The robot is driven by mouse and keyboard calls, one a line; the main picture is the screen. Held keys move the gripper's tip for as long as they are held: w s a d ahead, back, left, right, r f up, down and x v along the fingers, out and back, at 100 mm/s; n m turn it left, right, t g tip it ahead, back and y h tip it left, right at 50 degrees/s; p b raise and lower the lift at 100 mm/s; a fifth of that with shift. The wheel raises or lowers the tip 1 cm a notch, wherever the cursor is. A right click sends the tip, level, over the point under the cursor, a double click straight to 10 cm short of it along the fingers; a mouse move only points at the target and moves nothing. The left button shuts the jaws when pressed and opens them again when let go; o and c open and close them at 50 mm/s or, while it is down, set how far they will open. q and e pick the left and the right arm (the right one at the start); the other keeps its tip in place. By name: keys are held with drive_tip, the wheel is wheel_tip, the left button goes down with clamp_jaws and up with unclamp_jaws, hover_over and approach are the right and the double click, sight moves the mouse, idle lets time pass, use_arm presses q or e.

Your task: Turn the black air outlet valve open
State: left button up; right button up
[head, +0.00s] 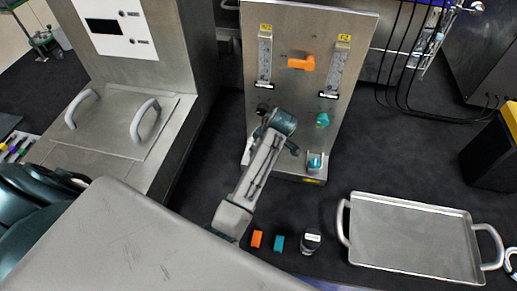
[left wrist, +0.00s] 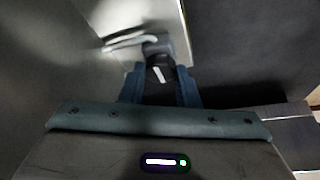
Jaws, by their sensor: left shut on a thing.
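The upright steel panel (head: 306,20) stands at the top centre of the head view. The black air outlet valve (head: 262,109) is low on its left side, mostly hidden by my left arm. My left gripper is in front of the panel there. In the left wrist view its blue fingers (left wrist: 160,76) are closed around a black piece with a white mark (left wrist: 158,72), which appears to be the black valve. How far the valve is turned cannot be told. My right gripper is not in view.
The panel also carries an orange valve (head: 301,63), a teal valve (head: 322,120) and two flow tubes. Below lie an orange block (head: 257,239), a teal block (head: 279,243) and a small jar (head: 310,242). A steel tray (head: 415,235) sits at the right.

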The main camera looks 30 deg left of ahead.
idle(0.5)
use_arm(q)
drive_tip(key=o, duration=1)
drive_tip(key=shift+c, duration=0.2)
